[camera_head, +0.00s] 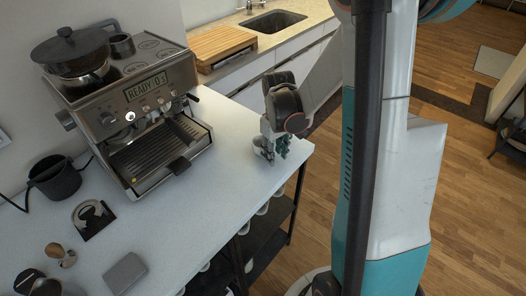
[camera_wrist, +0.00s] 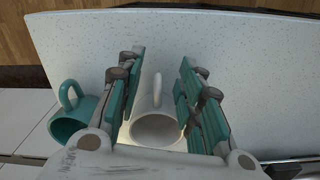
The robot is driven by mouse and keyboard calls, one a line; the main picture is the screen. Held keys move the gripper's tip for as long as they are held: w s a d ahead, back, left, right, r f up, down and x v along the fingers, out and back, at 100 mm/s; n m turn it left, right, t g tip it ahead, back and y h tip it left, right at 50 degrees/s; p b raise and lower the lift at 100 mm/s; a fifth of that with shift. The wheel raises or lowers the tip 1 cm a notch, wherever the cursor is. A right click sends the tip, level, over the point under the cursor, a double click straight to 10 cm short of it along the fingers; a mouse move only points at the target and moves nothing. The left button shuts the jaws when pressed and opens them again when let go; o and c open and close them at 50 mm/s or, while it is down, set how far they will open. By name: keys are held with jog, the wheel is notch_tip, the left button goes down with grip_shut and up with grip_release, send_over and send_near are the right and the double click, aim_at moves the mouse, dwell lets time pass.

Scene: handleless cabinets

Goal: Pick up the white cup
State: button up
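The white cup (camera_wrist: 156,127) stands on the counter in the wrist view, its mouth facing the camera and its handle pointing up the picture. My gripper (camera_wrist: 160,75) is open, with one teal-padded finger on each side of the cup. The cup's sides lie close to the fingers; I cannot tell whether they touch. In the head view my gripper (camera_head: 273,145) is low over the counter's right end, and a small part of a whitish cup (camera_head: 260,143) shows beside the fingers.
A teal cup (camera_wrist: 76,118) stands just left of my gripper in the wrist view. The white counter (camera_head: 225,165) ends close to the right. A coffee machine (camera_head: 140,110) stands to the left. Several cups sit on shelves (camera_head: 265,235) below.

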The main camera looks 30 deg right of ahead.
jog(key=shift+f, duration=0.45)
grip_shut()
jog(key=shift+r, duration=0.2)
notch_tip(320, 180, up, 20)
jog(key=p, duration=0.5)
jog(key=shift+p, duration=0.35)
jog(key=shift+f, duration=0.15)
